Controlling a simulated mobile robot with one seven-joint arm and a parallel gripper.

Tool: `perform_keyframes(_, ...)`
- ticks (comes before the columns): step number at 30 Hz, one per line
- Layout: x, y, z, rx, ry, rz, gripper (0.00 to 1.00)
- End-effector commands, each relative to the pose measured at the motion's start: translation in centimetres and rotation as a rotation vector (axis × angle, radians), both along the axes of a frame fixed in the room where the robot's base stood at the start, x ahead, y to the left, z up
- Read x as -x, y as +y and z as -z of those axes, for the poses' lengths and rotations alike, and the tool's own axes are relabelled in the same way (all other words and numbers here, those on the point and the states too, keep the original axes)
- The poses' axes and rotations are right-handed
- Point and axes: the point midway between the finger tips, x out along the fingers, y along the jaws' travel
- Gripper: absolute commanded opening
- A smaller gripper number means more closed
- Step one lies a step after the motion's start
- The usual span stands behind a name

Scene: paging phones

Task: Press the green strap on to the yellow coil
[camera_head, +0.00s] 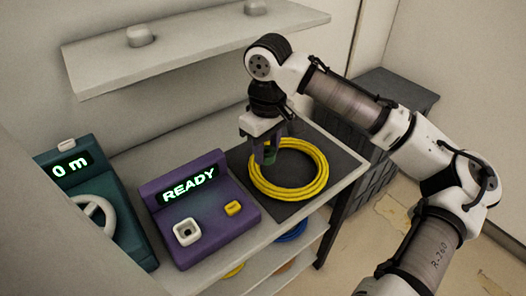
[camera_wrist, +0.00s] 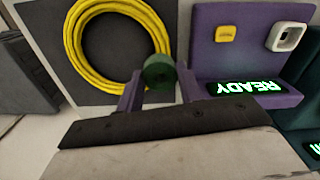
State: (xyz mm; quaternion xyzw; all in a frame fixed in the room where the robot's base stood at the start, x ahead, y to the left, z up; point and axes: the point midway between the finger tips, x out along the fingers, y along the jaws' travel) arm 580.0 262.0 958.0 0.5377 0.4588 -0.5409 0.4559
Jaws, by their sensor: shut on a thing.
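The yellow coil (camera_head: 290,192) lies flat as a ring on a dark square mat (camera_head: 245,193) at the right end of the bench. My gripper (camera_head: 267,158) points down over the coil's left part. It is shut on the green strap (camera_head: 270,156), a small dark green roll. In the wrist view the strap (camera_wrist: 159,72) sits between the purple fingertips of my gripper (camera_wrist: 159,80), overlapping the edge of the coil (camera_wrist: 73,45). I cannot tell whether strap and coil touch.
Left of the mat stands a purple device (camera_head: 212,230) reading READY, with a white square-rimmed part (camera_head: 187,232) and a yellow button (camera_head: 233,208). A teal device (camera_head: 98,200) reading 0 m stands further left. A shelf (camera_head: 200,45) hangs above. Coils lie below the bench.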

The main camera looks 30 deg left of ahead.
Motion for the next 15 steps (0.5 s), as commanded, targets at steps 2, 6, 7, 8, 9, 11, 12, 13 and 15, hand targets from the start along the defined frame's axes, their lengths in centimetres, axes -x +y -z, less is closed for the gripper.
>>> perform_keyframes(2,0.3,1.2,1.3,0.002,-0.002,-0.059,0.15)
perform_keyframes(6,0.4,1.8,2.0,0.000,-0.004,-0.094,0.15)
perform_keyframes(7,0.4,1.8,2.1,0.000,-0.004,-0.094,0.15)
perform_keyframes(8,0.4,1.8,2.2,0.000,-0.004,-0.094,0.15)
perform_keyframes(9,0.4,1.7,2.4,0.000,-0.004,-0.093,0.15)
perform_keyframes(11,0.4,1.7,2.7,0.001,-0.003,-0.092,0.15)
perform_keyframes(12,0.4,1.7,3.0,0.001,-0.004,-0.092,0.15)
perform_keyframes(13,0.4,1.7,3.3,0.001,-0.004,-0.092,0.15)
perform_keyframes(15,0.4,1.7,3.9,0.002,-0.005,-0.091,0.15)
